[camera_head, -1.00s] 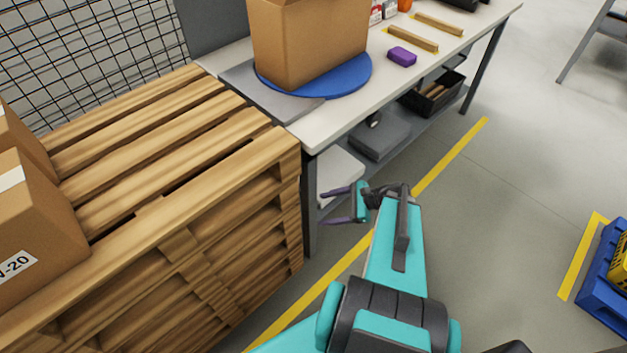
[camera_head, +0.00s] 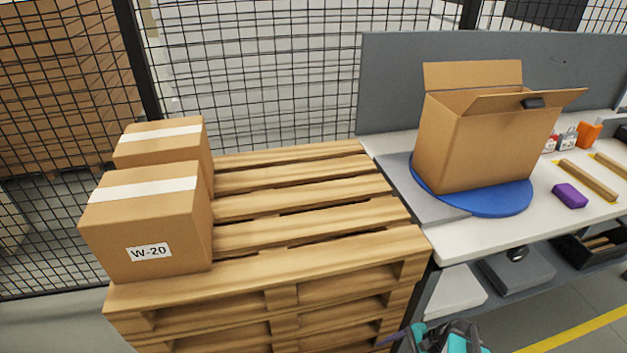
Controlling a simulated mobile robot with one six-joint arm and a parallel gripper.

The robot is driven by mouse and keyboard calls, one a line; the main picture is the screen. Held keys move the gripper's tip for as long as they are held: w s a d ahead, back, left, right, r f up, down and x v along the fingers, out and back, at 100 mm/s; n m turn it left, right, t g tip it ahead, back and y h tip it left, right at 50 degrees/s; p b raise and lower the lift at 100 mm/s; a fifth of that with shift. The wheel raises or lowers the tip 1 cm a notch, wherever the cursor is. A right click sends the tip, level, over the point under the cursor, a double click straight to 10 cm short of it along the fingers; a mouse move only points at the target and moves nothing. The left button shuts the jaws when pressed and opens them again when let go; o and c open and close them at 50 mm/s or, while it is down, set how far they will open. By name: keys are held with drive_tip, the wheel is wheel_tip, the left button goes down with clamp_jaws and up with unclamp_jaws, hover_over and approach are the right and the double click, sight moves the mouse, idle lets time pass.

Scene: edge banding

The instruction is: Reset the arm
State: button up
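My gripper (camera_head: 398,340) shows only in part at the bottom edge of the head view, right of the pallet stack's front corner and below the bench top. One purple finger shows; the rest of the fingers is cut off by the frame. I cannot tell whether it is open or shut, and no object shows at the visible finger. A teal and dark part of my arm (camera_head: 455,338) is beside it.
A pallet stack (camera_head: 290,255) bears two closed cartons, the front one (camera_head: 150,225) labelled W-20. An open carton (camera_head: 480,145) stands on a blue turntable (camera_head: 500,205) on the workbench (camera_head: 470,240). A purple block (camera_head: 570,195) lies right of it. Mesh fence (camera_head: 250,80) stands behind.

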drive_tip(key=s+a+f+n+g+h, duration=0.3)
drive_tip(key=s+n+h, duration=0.1)
drive_tip(key=s+n, duration=0.2)
drive_tip(key=s+a+f+n+g+h, duration=0.3)
drive_tip(key=s+f+n+h, duration=0.1)
drive_tip(key=s+n, duration=0.3)
drive_tip(key=n, duration=0.2)
drive_tip(key=shift+a+n, duration=0.2)
drive_tip(key=shift+n, duration=0.1)
drive_tip(key=shift+d+f, duration=0.1)
